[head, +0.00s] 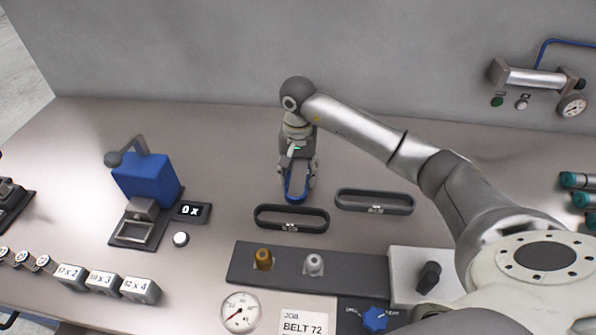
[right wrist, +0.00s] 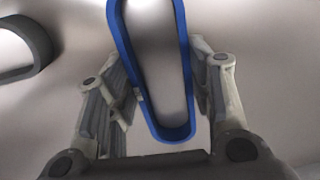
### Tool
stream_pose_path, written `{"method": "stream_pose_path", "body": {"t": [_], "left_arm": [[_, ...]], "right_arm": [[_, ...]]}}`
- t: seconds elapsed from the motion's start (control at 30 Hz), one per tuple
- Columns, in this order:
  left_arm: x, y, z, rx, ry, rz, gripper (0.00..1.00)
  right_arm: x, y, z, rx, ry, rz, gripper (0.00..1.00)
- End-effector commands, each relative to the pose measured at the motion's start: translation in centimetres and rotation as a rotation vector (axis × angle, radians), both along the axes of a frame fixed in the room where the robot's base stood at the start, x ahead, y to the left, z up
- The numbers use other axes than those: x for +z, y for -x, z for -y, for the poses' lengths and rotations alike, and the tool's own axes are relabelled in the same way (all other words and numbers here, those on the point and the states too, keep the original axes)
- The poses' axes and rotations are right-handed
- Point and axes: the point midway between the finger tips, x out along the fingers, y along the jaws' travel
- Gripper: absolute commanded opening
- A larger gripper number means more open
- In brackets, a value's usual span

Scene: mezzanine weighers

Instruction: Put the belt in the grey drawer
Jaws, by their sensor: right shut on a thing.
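My right gripper (head: 297,182) points down over the bench left of centre, shut on a blue belt (head: 295,198). In the right wrist view the belt (right wrist: 172,135) is a long loop lying between the two fingers. Whether it touches the bench I cannot tell. A black belt (head: 291,228) lies just in front of the gripper, and a dark grey belt (head: 374,211) lies to its right. Both have small labels I cannot read. A card (head: 303,325) reads "JOB BELT 72". I cannot make out a grey drawer. My left gripper is not in view.
A blue press-like device (head: 147,180) stands at the left, with a small display (head: 191,211). Labelled blocks (head: 103,284) sit at the front left. A dark panel (head: 288,275) with two pegs and a gauge (head: 240,312) are in front. The bench behind the gripper is clear.

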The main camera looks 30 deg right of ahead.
Motion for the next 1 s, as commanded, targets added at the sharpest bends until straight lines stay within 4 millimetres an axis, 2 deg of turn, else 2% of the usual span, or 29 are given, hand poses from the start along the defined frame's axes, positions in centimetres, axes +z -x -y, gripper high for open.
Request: {"method": "stream_pose_path", "body": {"t": [0.03, 0.07, 0.2, 0.5, 0.67, 0.77, 1.0], "left_arm": [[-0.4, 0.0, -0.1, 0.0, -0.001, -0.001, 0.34], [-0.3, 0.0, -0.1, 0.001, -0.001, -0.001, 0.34], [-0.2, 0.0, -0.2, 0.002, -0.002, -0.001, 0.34], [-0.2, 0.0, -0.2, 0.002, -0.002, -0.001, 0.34], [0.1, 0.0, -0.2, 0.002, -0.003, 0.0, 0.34], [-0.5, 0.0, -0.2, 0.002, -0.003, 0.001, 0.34], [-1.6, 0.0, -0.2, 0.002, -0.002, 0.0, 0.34]], "right_arm": [[-0.3, 0.0, 0.0, 0.0, 0.001, 0.001, 0.24], [-0.2, 0.0, 0.0, 0.0, 0.001, 0.001, 0.5], [-0.2, 0.0, 0.0, 0.0, 0.0, 0.0, 0.68], [-0.1, 0.0, 0.0, 0.0, 0.0, 0.0, 0.69], [0.6, -0.1, 0.0, 0.0, 0.0, 0.002, 0.69], [2.2, -0.2, 0.1, 0.0, 0.001, 0.007, 0.69], [7.5, -0.1, 0.0, 0.0, 0.001, 0.007, 0.69]]}}
